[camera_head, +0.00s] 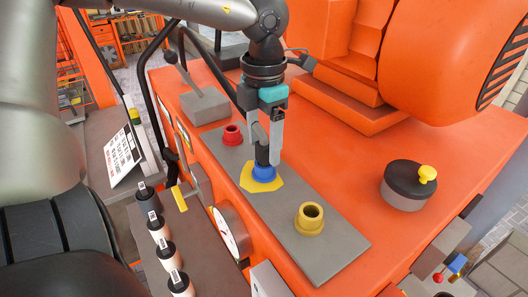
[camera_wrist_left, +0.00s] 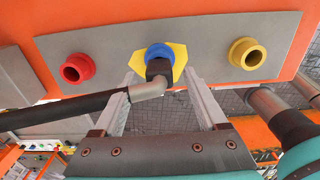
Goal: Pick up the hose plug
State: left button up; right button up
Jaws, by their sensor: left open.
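The hose plug (camera_wrist_left: 150,86) is a grey elbow with a black end, joined to a black hose (camera_wrist_left: 65,110) that runs off to the left in the left wrist view. Its black end meets the blue socket (camera_wrist_left: 158,51) on a yellow plate. In the head view the plug (camera_head: 262,154) stands over the blue socket (camera_head: 263,173), partly hidden by my fingers. My left gripper (camera_head: 264,146) is open and points down at it. In the left wrist view my left gripper (camera_wrist_left: 163,84) has one finger on each side of the plug, with gaps visible. My right gripper is not in view.
The grey panel (camera_head: 325,250) also carries a red socket (camera_head: 232,135) and a yellow socket (camera_head: 309,218). A lever box (camera_head: 205,106) stands behind, and a black-topped knob (camera_head: 407,184) stands to the right on the orange machine (camera_head: 340,165). Bottles (camera_head: 165,253) line the left.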

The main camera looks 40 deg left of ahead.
pick_arm(q)
jog(key=shift+w+f, duration=0.1)
jog(key=shift+f, duration=0.65)
grip_shut()
jog(key=shift+r, duration=0.1)
dwell(0.8)
